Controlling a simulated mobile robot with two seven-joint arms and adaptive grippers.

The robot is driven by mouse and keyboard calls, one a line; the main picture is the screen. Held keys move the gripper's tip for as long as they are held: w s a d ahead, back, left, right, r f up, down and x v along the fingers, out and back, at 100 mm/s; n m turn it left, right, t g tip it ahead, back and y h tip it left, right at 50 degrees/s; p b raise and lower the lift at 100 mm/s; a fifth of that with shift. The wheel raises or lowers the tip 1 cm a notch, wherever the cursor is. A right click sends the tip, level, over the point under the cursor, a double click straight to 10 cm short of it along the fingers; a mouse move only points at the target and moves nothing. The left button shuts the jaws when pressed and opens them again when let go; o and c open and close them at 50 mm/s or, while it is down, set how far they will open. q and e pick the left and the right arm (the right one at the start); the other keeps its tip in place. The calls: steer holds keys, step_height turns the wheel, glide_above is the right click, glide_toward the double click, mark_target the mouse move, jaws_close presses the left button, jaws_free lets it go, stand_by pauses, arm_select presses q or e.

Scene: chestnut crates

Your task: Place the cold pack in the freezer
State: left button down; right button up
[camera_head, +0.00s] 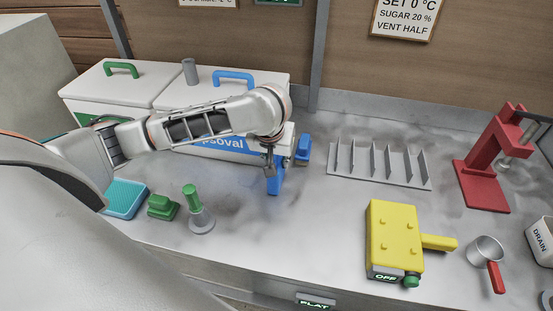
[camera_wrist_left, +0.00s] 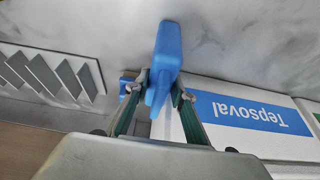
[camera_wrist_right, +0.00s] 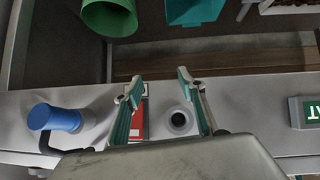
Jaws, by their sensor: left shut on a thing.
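My left gripper (camera_head: 270,170) is shut on a smooth blue piece (camera_head: 274,184), which looks like the cold pack. It holds the piece upright in front of the white chest with the blue "Tepsoval" label. In the left wrist view the blue piece (camera_wrist_left: 168,48) sticks out between the fingers. Two white chests stand at the back left. One has a blue handle (camera_head: 233,76), the other a green handle (camera_head: 121,68); both lids look shut. I cannot tell which is the freezer. My right gripper (camera_wrist_right: 160,85) is open and empty, seen only in the right wrist view.
A blue block (camera_head: 303,149) stands just right of the labelled chest. A grey rack (camera_head: 380,178), yellow box (camera_head: 392,232), red press (camera_head: 482,185) and metal scoop (camera_head: 486,252) are to the right. The counter's front middle is clear.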

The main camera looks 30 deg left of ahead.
arm_select(q)
steer(key=c, duration=2.1)
jaws_free()
steer(key=shift+f, duration=0.15)
steer(key=shift+c, duration=0.2)
steer(key=o, duration=0.4)
steer(key=shift+o, duration=0.2)
